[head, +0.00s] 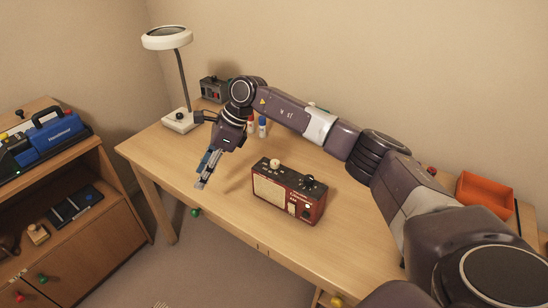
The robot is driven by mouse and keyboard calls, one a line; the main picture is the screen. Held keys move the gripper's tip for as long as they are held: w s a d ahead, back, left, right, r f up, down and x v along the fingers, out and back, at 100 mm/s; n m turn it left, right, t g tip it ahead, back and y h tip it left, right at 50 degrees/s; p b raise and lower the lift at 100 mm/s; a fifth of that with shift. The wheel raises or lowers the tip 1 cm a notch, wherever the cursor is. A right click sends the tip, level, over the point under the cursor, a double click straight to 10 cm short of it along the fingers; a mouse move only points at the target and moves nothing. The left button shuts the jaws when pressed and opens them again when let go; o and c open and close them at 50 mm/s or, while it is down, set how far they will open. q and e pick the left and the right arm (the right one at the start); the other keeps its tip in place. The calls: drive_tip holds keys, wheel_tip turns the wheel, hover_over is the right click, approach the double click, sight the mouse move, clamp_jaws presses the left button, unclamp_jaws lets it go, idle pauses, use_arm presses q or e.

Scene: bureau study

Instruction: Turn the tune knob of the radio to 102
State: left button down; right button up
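The radio (283,193) stands on the wooden desk, red-brown with a cream speaker grille on its front left. A cream knob (275,164) and a dark knob (308,180) stand on its top, and small controls sit on its right front. Which one is the tune knob, and any dial reading, is too small to tell. My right gripper (202,181) hangs above the desk to the left of the radio, apart from it, pointing down. It holds nothing that I can see; its finger gap is unclear. My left gripper is out of view.
A white desk lamp (180,119) stands at the back left, with a dark device (214,89) beside it. Small bottles (262,127) stand behind my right gripper. An orange tray (486,195) lies at the right. The desk in front of the radio's left is clear.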

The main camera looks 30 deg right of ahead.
drive_tip(key=d+r+g+h, duration=0.1)
drive_tip(key=d+r+h, duration=0.25)
drive_tip(key=d, duration=0.95)
wheel_tip(320, 180, up, 2)
drive_tip(key=g+h, duration=0.1)
drive_tip(key=h, duration=0.2)
hover_over(275, 162)
drive_tip(key=shift+w+d+m+y, duration=0.1)
drive_tip(key=shift+w+m+y, duration=0.15)
drive_tip(key=shift+m, duration=0.15)
drive_tip(key=shift+s+d+f, duration=0.15)
wheel_tip(275, 162, down, 7)
drive_tip(key=shift+f+p, duration=0.15)
drive_tip(key=shift+p, duration=0.5)
clamp_jaws()
